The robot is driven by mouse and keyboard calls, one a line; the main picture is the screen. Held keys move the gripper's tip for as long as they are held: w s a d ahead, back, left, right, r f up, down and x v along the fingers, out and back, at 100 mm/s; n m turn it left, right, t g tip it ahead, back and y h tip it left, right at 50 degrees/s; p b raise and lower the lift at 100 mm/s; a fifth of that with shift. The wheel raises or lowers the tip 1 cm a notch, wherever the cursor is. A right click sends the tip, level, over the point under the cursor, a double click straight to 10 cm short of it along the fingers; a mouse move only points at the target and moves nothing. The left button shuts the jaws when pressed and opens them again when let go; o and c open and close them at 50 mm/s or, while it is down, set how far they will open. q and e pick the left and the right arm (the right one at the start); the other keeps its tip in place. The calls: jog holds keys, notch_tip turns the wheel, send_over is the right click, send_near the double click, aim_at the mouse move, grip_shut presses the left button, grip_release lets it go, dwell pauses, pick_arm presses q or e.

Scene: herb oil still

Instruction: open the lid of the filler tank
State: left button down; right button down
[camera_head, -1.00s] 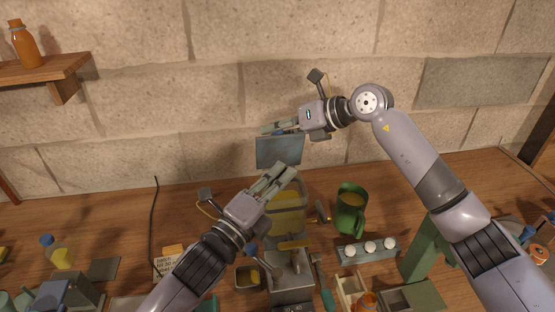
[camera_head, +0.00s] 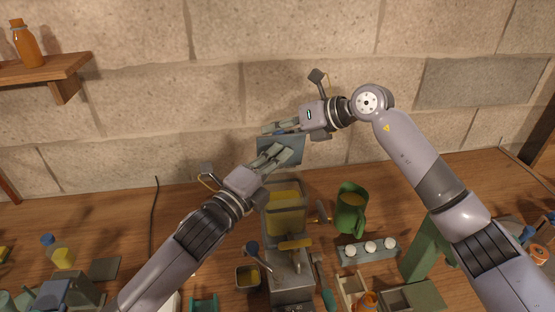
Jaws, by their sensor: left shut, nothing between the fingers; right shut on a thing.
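The filler tank (camera_head: 285,218) stands in the middle of the bench, its top open and yellow oil showing inside. Its grey-blue lid (camera_head: 298,157) stands raised, roughly upright, behind the tank's opening. My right gripper (camera_head: 270,129) is shut on the lid at its upper edge. My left gripper (camera_head: 283,151) is shut and empty. Its fingers overlap the front of the lid in the head view and hide part of it; whether they touch it I cannot tell.
A green mug (camera_head: 350,210) stands right of the tank, with a rack of white-topped pieces (camera_head: 368,250) before it. A small metal cup (camera_head: 247,277) sits at the front left. The stone wall (camera_head: 200,120) rises close behind the lid.

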pick_arm(q)
jog(key=shift+w+a, duration=0.25)
pick_arm(e)
jog(key=c, duration=1.8)
grip_release()
jog(key=shift+s+f, duration=0.15)
jog(key=shift+f, duration=0.6)
pick_arm(q)
jog(key=shift+w+d+f, duration=0.1)
jog(key=shift+w, duration=0.05)
pick_arm(e)
jog(key=shift+o, duration=1.2)
jog(key=shift+d, duration=0.1)
jog(key=shift+o, duration=1)
jog(key=shift+r, duration=0.1)
jog(key=shift+r, duration=0.1)
